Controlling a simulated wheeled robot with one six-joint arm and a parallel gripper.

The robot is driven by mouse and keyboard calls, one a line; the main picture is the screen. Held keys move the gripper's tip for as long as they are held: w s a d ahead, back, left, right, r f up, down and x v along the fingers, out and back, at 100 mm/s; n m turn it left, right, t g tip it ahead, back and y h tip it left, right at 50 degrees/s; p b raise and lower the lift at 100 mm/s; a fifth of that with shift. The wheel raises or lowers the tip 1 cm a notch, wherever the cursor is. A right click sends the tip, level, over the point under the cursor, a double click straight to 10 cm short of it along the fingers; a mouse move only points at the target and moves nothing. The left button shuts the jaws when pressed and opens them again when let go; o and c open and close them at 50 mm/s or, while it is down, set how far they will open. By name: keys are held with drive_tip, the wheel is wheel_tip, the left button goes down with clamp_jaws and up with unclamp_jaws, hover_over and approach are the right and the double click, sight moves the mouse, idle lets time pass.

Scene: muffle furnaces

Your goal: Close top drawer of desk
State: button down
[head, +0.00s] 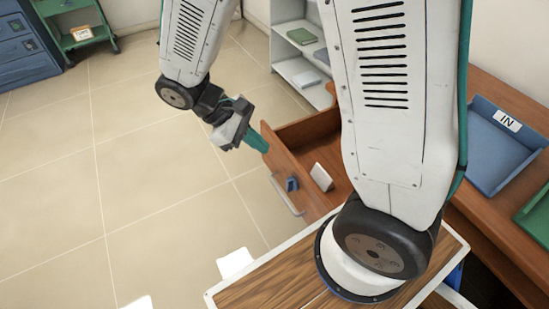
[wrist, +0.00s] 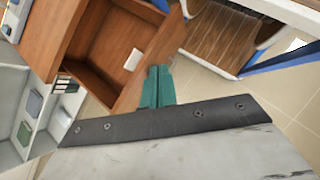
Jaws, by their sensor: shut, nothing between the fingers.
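The brown desk (head: 487,215) is on the right in the head view. Its drawer (head: 307,133) is pulled out and its inside shows; it also shows in the wrist view (wrist: 105,62). A small white object (head: 321,177) lies in it, also seen in the wrist view (wrist: 132,59). The drawer's pale bar handle (head: 287,197) is on the outer side of the front panel (head: 284,168). My gripper (head: 262,140) has its green fingers together and empty, at the far end of the front panel. In the wrist view its fingertips (wrist: 157,72) overlap the panel; contact cannot be told.
A blue tray (head: 490,150) marked IN and a green tray (head: 540,215) sit on the desk. A white shelf (head: 290,68) stands behind the drawer. A blue cabinet (head: 25,50) and green cart (head: 75,25) are at far left. The tiled floor (head: 150,180) left of the drawer is clear.

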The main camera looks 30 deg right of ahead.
drive_tip(key=w+a+f+n+t+h, duration=0.1)
drive_tip(key=w+f+n+h, duration=0.25)
drive_tip(key=f, duration=0.45)
drive_tip(key=w+a+f+n+t+h, duration=0.1)
drive_tip(key=w+f+n+t+h, duration=0.2)
drive_tip(key=f, duration=0.5)
drive_tip(key=n, duration=0.3)
approach(283, 158)
wheel_tip(283, 158, down, 2)
drive_tip(key=d, duration=0.4)
drive_tip(key=d+y, duration=0.1)
drive_tip(key=shift+s+f, duration=0.15)
drive_tip(key=shift+f, duration=0.15)
drive_tip(key=shift+d, duration=0.4)
